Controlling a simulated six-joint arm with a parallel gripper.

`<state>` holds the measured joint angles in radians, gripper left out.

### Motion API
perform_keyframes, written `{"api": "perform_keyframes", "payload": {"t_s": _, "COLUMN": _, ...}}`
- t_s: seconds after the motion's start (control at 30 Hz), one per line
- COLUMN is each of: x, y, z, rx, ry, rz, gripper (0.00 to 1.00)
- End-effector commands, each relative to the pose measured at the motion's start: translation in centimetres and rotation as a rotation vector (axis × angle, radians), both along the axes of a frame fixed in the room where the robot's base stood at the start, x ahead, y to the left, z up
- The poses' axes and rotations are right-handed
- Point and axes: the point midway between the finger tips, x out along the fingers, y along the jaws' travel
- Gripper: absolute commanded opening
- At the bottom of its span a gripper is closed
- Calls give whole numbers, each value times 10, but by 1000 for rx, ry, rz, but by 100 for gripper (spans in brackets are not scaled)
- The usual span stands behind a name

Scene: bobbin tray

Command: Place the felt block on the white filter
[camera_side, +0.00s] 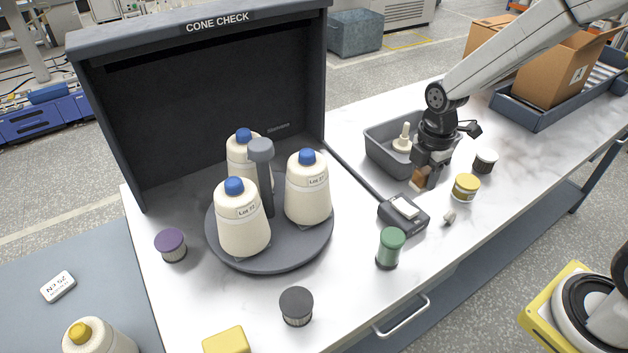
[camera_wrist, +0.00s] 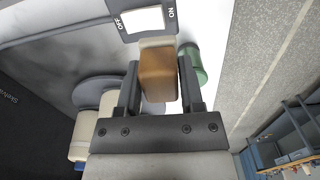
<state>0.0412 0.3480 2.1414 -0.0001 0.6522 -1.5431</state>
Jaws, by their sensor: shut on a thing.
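The felt block (camera_side: 419,180) is a small brown block with a pale layer on one end. My gripper (camera_side: 425,174) is shut on it, pointing down above the white table in front of the grey bin. In the wrist view the block (camera_wrist: 158,75) sits between the two black fingers of my gripper (camera_wrist: 158,62). The white filter (camera_side: 486,157) is a short dark cylinder with a white top. It stands on the table to the right of my gripper, apart from it. I cannot make out the white filter in the wrist view.
A yellow filter (camera_side: 466,187) stands near the white one. The grey bin (camera_side: 380,160) holds pale parts. Cones stand on a turntable (camera_side: 275,262). A small grey piece (camera_side: 449,218) lies nearby.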

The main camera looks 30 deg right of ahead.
Motion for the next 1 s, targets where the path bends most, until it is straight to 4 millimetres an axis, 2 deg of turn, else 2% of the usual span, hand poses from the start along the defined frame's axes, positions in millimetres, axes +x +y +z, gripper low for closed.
{"api": "perform_keyframes", "payload": {"t_s": 0.27, "x": 1, "y": -42, "z": 8, "rx": 0, "ry": -1, "rz": -115, "gripper": 0}}
{"api": "perform_keyframes", "payload": {"t_s": 0.53, "x": -6, "y": -107, "z": 20, "rx": 0, "ry": -3, "rz": -288, "gripper": 0}}
{"api": "perform_keyframes", "payload": {"t_s": 0.77, "x": -23, "y": -163, "z": 31, "rx": -1, "ry": -1, "rz": -440, "gripper": 0}}
{"api": "perform_keyframes", "payload": {"t_s": 1.0, "x": -49, "y": -216, "z": 42, "rx": -1, "ry": -1, "rz": -592, "gripper": 0}}
